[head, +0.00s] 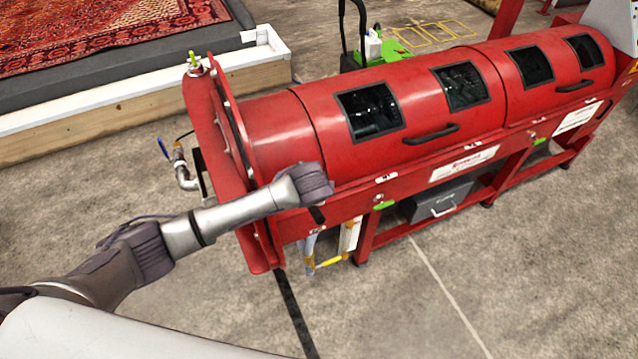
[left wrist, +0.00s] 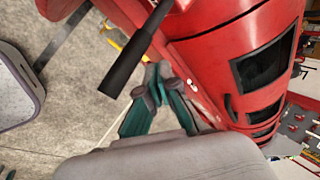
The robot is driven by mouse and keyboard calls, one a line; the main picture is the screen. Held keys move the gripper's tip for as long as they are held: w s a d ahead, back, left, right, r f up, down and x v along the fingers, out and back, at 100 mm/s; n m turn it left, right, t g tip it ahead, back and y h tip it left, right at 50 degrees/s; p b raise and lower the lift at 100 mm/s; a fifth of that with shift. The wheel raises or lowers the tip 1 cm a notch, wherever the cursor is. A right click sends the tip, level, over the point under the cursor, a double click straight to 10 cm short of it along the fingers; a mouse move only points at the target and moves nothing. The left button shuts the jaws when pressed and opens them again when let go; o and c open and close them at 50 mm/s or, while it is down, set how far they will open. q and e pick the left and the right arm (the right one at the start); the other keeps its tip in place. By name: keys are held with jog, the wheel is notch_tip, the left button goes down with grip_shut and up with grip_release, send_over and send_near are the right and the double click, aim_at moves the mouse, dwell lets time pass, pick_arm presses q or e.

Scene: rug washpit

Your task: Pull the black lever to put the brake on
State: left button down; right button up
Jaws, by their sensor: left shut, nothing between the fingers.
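The black lever (left wrist: 130,62) shows in the left wrist view as a dark cylindrical handle on a thinner rod, slanting from the red machine (left wrist: 230,40). In the head view only a short dark piece of the lever (head: 317,215) shows below my wrist. My left gripper (left wrist: 161,80) has teal fingers with grey tips. It is shut and empty, beside the lever and to its right in the wrist view, not around it. Whether the fingers touch the lever I cannot tell. In the head view my wrist hides the fingers.
The red machine (head: 265,135) has dark windows and handles along its drum. A yellow-handled valve (head: 329,262) hangs beneath its near end, and a blue-handled tap (head: 165,150) is at its left. A patterned rug (head: 90,30) lies behind. The concrete floor in front is clear.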

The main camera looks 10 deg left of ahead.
pick_arm(q)
jog(key=v, duration=0.1)
jog(key=b+v, duration=0.1)
jog(key=v, duration=0.2)
jog(key=shift+s+d, duration=0.3)
jog(key=shift+d, duration=0.05)
jog(key=b+v, duration=0.1)
jog(key=v, duration=0.5)
jog(key=shift+a+f, duration=0.1)
jog(key=shift+a, duration=0.05)
pick_arm(e)
jog(key=shift+a+f, duration=0.25)
jog(key=shift+f, duration=0.7)
jog(key=shift+d, duration=0.15)
